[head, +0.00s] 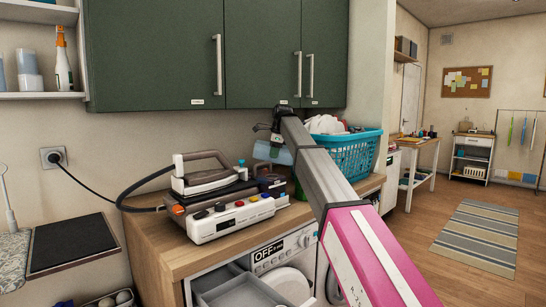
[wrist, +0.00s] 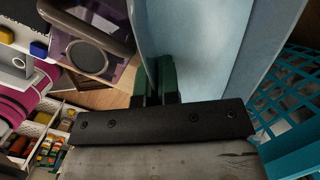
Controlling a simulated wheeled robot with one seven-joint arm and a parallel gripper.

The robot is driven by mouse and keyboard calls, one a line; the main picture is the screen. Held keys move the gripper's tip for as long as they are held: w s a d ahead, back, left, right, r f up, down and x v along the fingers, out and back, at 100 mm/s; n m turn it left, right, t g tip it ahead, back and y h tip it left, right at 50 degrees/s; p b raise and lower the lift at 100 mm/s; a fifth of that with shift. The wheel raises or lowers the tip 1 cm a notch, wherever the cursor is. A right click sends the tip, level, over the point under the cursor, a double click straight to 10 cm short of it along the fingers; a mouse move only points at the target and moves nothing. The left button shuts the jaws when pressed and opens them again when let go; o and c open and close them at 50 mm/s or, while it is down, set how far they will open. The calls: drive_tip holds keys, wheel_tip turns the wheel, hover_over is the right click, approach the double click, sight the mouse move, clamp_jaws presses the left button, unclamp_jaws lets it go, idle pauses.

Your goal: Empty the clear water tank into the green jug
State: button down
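The clear water tank (head: 270,152) is a pale blue, see-through container, held above the wooden counter just right of the steam iron station. My gripper (head: 279,127) is at its upper side. In the wrist view the tank (wrist: 215,45) fills the upper middle, and the fingers of my gripper (wrist: 158,82) are close together against it, apparently shut on its wall. A green thing, likely the green jug (head: 299,190), shows only as a sliver below the tank; my arm hides most of it. I cannot see any water level.
The iron station (head: 228,217) with its iron stands left of the tank on the counter (head: 150,235). A turquoise laundry basket (head: 352,155) stands close on the right. Green cupboards (head: 265,55) hang above. An open washer drawer is below.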

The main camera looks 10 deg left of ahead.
drive_tip(key=shift+d+r, duration=0.2)
drive_tip(key=shift+r, duration=0.35)
drive_tip(key=shift+d+r+t+y, duration=0.4)
drive_tip(key=shift+d+r+y, duration=0.4)
drive_tip(key=shift+d, duration=0.25)
drive_tip(key=shift+a, duration=0.15)
drive_tip(key=d+y, duration=0.1)
drive_tip(key=r, duration=0.1)
drive_tip(key=d+r+t+y, duration=0.1)
drive_tip(key=shift+s+d+r+y, duration=0.1)
drive_tip(key=shift+s+d+y, duration=0.15)
drive_tip(key=shift+d+y, duration=0.05)
drive_tip(key=shift+s+d+t+y, duration=0.15)
drive_tip(key=shift+d+t+y, duration=0.15)
drive_tip(key=shift+y, duration=0.35)
drive_tip(key=shift+s+d+t+y, duration=0.1)
drive_tip(key=shift+d+t+y, duration=0.15)
drive_tip(key=shift+y, duration=0.4)
